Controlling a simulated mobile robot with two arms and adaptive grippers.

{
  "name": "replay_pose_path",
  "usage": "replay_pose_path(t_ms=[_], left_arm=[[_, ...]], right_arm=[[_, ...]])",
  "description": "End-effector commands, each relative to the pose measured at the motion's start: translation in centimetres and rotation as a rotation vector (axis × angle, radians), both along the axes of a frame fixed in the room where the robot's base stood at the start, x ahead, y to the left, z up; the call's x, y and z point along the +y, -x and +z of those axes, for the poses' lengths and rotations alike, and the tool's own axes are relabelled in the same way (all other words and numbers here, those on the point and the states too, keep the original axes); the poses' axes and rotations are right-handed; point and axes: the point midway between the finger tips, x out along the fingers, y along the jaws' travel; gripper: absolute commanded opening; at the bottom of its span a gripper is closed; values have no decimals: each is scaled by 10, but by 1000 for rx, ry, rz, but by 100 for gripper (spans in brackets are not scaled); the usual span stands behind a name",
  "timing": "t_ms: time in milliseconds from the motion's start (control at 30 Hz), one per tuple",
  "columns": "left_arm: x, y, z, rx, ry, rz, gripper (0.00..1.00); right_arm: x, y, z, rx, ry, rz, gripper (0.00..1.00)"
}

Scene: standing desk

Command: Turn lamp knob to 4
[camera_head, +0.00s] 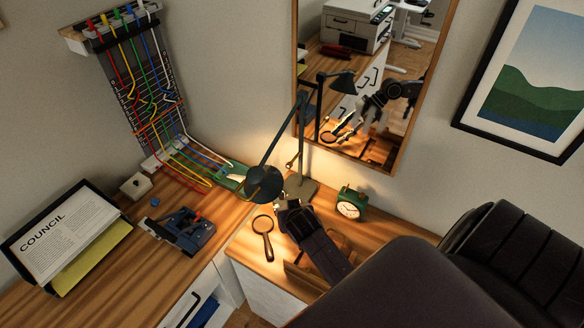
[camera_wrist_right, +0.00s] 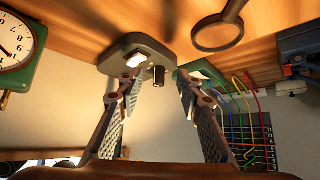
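The desk lamp (camera_head: 273,143) stands near the wall below the mirror, with its dark round shade (camera_head: 264,185) hanging to the left of its base (camera_head: 304,188). The right wrist view shows the lamp base (camera_wrist_right: 128,45) upside down, with a pale, lit plate (camera_wrist_right: 134,60) and a small dark cylindrical knob (camera_wrist_right: 158,76). My right gripper (camera_wrist_right: 158,90) is open in front of the base, with one finger on each side of the knob's line and no visible contact. In the head view, my right gripper (camera_head: 286,206) is just in front of the base. The knob's setting is not readable. My left gripper is not in view.
A green clock (camera_head: 350,204) stands right of the lamp, and a magnifying glass (camera_head: 263,232) lies left of my right arm. A blue-black device (camera_head: 183,229) and a cable board (camera_head: 150,100) are further left. The mirror (camera_head: 385,75) is behind.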

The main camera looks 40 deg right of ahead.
Motion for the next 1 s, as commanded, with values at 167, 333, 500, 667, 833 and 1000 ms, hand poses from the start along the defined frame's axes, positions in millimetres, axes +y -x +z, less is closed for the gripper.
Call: replay_pose_path(t_ms=[167, 333, 500, 667, 833, 1000], left_arm=[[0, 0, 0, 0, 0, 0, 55], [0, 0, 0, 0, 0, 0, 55], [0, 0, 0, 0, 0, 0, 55], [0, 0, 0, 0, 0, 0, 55], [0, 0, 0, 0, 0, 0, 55], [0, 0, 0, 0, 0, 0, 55]], right_arm=[[15, 34, 0, 2, -1, -1, 34], [23, 52, 0, 0, 0, 0, 34], [25, 58, 1, -1, 0, 0, 34], [25, 58, 0, -1, 0, 0, 34], [25, 58, 0, -1, 0, 0, 34], [25, 58, 0, -1, 0, 0, 34]])
